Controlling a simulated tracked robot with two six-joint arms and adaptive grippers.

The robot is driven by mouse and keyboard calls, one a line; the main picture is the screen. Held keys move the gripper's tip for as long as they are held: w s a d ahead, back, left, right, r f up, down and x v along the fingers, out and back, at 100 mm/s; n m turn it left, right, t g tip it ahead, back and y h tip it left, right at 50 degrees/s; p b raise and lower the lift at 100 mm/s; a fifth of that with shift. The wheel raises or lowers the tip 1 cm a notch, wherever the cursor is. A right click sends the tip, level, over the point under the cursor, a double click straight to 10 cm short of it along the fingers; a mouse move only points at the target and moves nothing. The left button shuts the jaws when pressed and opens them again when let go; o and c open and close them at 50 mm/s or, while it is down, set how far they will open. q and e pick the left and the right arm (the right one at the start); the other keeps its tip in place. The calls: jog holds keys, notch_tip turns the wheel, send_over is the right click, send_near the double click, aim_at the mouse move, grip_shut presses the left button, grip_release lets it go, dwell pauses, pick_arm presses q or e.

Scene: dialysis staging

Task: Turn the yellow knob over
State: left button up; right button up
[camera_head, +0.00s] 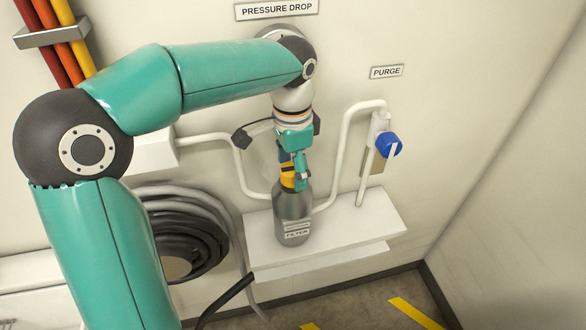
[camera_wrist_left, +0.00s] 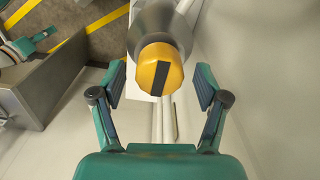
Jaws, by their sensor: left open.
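The yellow knob (camera_wrist_left: 160,70) has a dark bar across its face and sits on top of a grey metal filter bottle (camera_wrist_left: 163,27). In the head view the knob (camera_head: 288,180) is partly hidden behind my left gripper, and the filter bottle (camera_head: 292,212) stands upright on a white shelf. My left gripper (camera_head: 293,168) is just above the knob. In the left wrist view my left gripper (camera_wrist_left: 160,87) is open, one finger on each side of the knob, with gaps between.
The white shelf (camera_head: 372,226) carries the bottle, with white pipes on both sides. A blue knob (camera_head: 388,145) is on the wall at right under a PURGE label (camera_head: 386,72). A coiled dark hose (camera_head: 185,235) hangs at left. The shelf's right part is clear.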

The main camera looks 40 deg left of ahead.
pick_arm(q)
jog(key=shift+f, duration=0.25)
jog(key=shift+d, duration=0.1)
jog(key=c, duration=1.2)
jog(key=shift+o, duration=0.2)
